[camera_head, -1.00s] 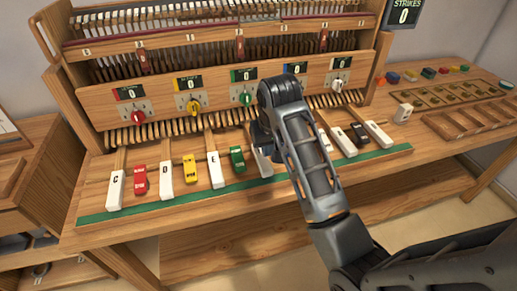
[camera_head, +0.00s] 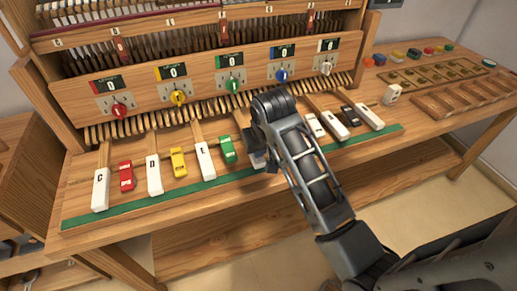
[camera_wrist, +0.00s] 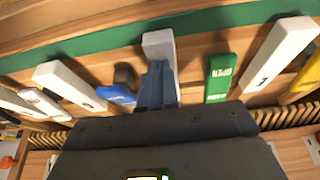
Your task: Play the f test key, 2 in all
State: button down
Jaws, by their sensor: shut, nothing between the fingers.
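The f key is the white key between the green key (camera_head: 227,149) and the blue key (camera_wrist: 115,94). In the head view its front end (camera_head: 258,163) shows only in part beside my arm. In the wrist view this white key (camera_wrist: 158,43) lies at the centre, its letter not visible. My gripper (camera_wrist: 157,72) is shut and empty, with its fingertips over this white key. I cannot tell whether they touch it. In the head view the fingers are mostly hidden by my arm.
The E key (camera_head: 204,161) and the green key lie beside the f key. Counters above the keys, such as the green knob's display (camera_head: 230,73), read 0. A green strip (camera_head: 160,200) runs along the keys' front. A loose white block (camera_head: 392,94) stands at the right.

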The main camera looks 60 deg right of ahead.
jog(key=shift+r, duration=0.15)
jog(key=shift+r+p, duration=0.75)
jog(key=shift+w, duration=0.1)
